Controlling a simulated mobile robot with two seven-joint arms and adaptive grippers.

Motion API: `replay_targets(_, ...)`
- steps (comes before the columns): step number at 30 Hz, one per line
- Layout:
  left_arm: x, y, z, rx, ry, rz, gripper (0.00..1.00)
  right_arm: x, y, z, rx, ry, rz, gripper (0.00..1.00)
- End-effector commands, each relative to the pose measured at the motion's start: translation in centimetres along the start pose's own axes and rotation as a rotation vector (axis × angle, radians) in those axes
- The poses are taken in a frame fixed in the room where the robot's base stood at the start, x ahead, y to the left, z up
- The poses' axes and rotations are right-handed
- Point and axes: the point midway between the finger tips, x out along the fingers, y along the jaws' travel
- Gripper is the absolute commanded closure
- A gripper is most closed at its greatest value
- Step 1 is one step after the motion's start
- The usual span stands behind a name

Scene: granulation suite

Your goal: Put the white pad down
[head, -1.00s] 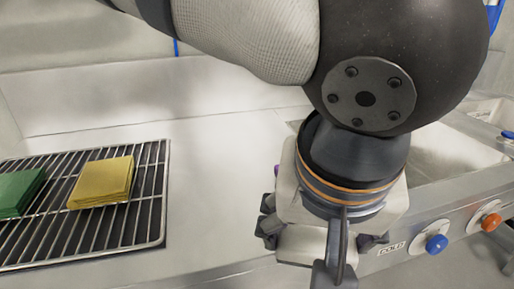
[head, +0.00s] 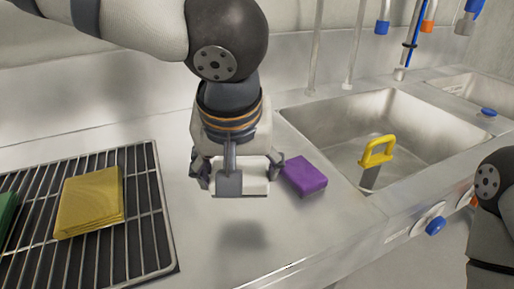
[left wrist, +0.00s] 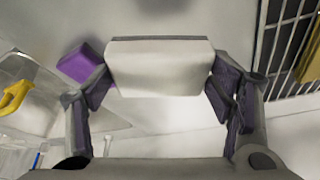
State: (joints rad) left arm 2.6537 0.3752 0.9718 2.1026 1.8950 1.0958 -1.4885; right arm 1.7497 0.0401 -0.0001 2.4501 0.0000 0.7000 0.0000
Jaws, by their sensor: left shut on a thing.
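The white pad (head: 256,186) is held in my left gripper (head: 238,174), with one finger on either side of it. A part of the gripper covers some of the pad in the head view. In the left wrist view the white pad (left wrist: 160,68) sits between the two fingers (left wrist: 160,88). A shadow lies on the bare steel counter (head: 245,262) below, so the pad is above the surface. My right arm shows at the right edge, but its gripper is out of view.
A purple pad (head: 306,177) lies just right of the left gripper. A wire rack (head: 150,215) at left bears a yellow pad (head: 90,202) and a green pad (head: 6,215). A sink (head: 345,125) with a yellow-handled tool (head: 376,151) is at right. The front counter is clear.

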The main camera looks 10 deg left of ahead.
Motion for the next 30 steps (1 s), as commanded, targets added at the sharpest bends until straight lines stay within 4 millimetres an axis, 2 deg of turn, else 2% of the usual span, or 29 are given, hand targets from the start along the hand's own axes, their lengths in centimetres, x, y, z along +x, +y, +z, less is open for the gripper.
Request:
replay_targets(1,1.1,-0.4,-0.3,-0.002,-0.001,-0.001,0.52,0.0,0.0,0.0,0.0,0.0,0.0,0.6)
replay_targets(8,4.6,-1.4,-1.1,-0.001,0.0,0.0,0.52,0.0,0.0,0.0,0.0,0.0,0.0,0.6)
replay_targets(12,6.7,-1.3,-0.1,0.001,0.003,0.001,0.52,0.0,0.0,-0.1,0.0,0.002,0.0,0.6)
replay_targets(23,7.2,-1.3,0.1,-0.001,0.003,0.002,0.52,-0.1,0.0,-0.1,0.0,0.002,0.0,0.6)
replay_targets(24,7.3,-1.3,0.2,0.0,0.003,0.001,0.23,0.0,0.0,-0.1,0.0,0.002,0.0,0.6)
replay_targets(26,7.2,-1.3,0.2,-0.001,0.003,0.002,0.1,0.0,0.0,-0.1,0.0,0.002,0.0,0.6)
replay_targets(27,7.2,-1.3,0.2,-0.001,0.003,0.002,0.05,0.0,0.0,-0.1,0.0,0.002,0.0,0.6)
replay_targets(30,7.2,-1.3,0.2,-0.001,0.003,0.002,0.05,0.0,0.0,-0.1,0.0,0.002,0.0,0.6)
